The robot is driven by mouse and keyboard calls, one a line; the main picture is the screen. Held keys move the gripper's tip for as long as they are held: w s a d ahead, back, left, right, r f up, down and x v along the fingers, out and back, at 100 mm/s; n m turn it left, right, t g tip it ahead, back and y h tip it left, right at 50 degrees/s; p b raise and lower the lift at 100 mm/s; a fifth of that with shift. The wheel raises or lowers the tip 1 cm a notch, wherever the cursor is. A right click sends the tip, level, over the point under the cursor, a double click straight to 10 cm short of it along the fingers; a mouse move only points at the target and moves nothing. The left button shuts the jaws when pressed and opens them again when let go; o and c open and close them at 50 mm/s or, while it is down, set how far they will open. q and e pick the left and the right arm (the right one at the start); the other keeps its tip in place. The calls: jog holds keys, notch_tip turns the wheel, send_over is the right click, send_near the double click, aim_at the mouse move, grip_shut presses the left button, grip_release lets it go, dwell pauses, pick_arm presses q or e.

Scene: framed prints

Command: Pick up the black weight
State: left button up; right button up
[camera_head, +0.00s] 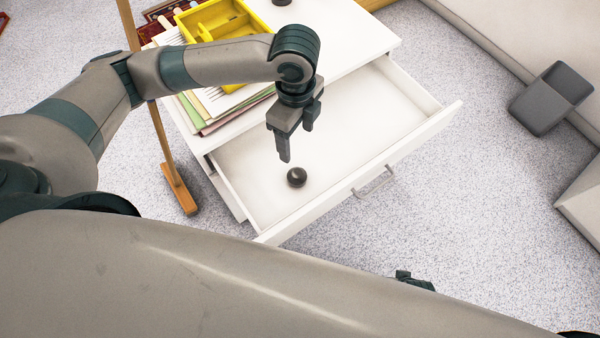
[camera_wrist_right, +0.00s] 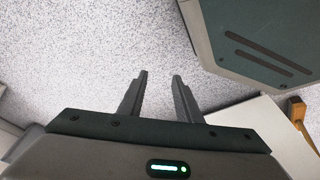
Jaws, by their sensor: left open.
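A small round black weight (camera_head: 296,177) lies in the open white drawer (camera_head: 358,128), toward its left front part. My left gripper (camera_head: 298,142) points down over the drawer, just above and behind the weight in the head view. It is open and empty, and its fingers do not appear to touch the weight. My right gripper shows in the right wrist view (camera_wrist_right: 160,80) with its two fingers apart and nothing between them, over the speckled floor. Another dark round object (camera_head: 282,2) on the cabinet top is cut off by the frame edge.
The white cabinet top (camera_head: 345,30) holds a yellow tray (camera_head: 225,22) and a stack of papers (camera_head: 222,102) behind my left arm. A wooden stand (camera_head: 178,188) is left of the drawer.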

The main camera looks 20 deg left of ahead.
pick_arm(q)
jog(key=shift+f, duration=0.1)
jog(key=b, duration=0.1)
send_over(297, 173)
jog(key=f, duration=1)
jog(key=shift+w+f, duration=0.4)
jog(key=shift+f, duration=0.65)
pick_arm(e)
jog(key=r, duration=0.3)
jog(key=shift+w+a+r, duration=0.1)
jog(key=shift+w+r, duration=0.1)
jog(key=shift+w, duration=0.1)
pick_arm(q)
jog(key=shift+f, duration=0.1)
pick_arm(e)
jog(key=shift+s+f, duration=0.1)
pick_arm(q)
jog(key=shift+s+f, duration=0.15)
jog(key=shift+f, duration=0.1)
jog(key=f, duration=0.4)
jog(key=shift+s+b, duration=0.3)
jog(key=shift+f, duration=0.25)
pick_arm(e)
jog(key=shift+s+r, duration=0.25)
jog(key=shift+r, duration=0.3)
